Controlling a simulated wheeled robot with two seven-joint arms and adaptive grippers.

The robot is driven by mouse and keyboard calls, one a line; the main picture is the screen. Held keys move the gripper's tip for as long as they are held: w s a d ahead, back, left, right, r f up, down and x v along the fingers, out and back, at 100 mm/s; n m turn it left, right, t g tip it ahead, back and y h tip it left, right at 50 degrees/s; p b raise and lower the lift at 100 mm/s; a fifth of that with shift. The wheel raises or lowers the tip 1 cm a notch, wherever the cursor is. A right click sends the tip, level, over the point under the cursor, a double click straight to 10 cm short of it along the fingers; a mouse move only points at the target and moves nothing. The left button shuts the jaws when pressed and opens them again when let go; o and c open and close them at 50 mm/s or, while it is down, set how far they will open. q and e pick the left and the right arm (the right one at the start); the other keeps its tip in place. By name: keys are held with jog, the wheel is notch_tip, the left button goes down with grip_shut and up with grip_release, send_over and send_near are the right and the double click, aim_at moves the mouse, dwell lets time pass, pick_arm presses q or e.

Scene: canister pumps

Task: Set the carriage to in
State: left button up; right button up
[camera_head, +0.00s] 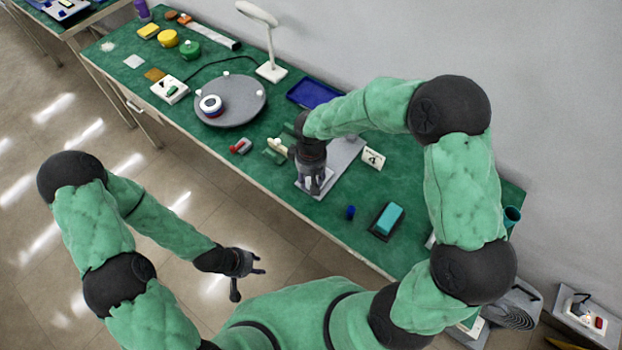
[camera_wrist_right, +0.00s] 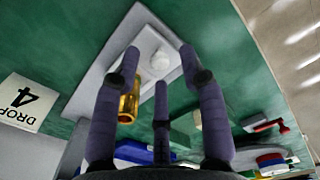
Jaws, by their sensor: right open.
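A grey base plate (camera_head: 346,158) lies on the green bench beside the "DROP 4" card; it also shows in the right wrist view (camera_wrist_right: 92,90). A pale plate with a round white knob (camera_wrist_right: 160,60) is at its end, between my right fingertips in that view. I cannot tell for certain which part is the carriage. A brass cylinder (camera_wrist_right: 128,108) shows partly behind a finger. My right gripper (camera_head: 313,188) points down over the plate's near end, its fingers open and apart around the knob's outline. My left gripper (camera_head: 256,271) is spread open and empty, off the bench's front.
The card (camera_head: 373,158) stands right of the plate. A teal block on a dark base (camera_head: 387,220) and a small blue cylinder (camera_head: 350,212) are nearer. A red-handled part (camera_head: 241,146), a grey turntable (camera_head: 243,106) and a blue tray (camera_head: 312,94) lie left and behind.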

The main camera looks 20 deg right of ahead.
jog(key=shift+f, duration=0.3)
grip_shut()
jog(key=w+d, duration=0.1)
jog(key=d, duration=0.1)
jog(key=w+d, duration=0.2)
jog(key=w+d+p, duration=0.1)
jog(key=d, duration=0.1)
jog(key=shift+w, duration=0.35)
grip_release()
jog(key=shift+r, duration=0.1)
notch_tip(320, 180, up, 12)
dwell(0.4)
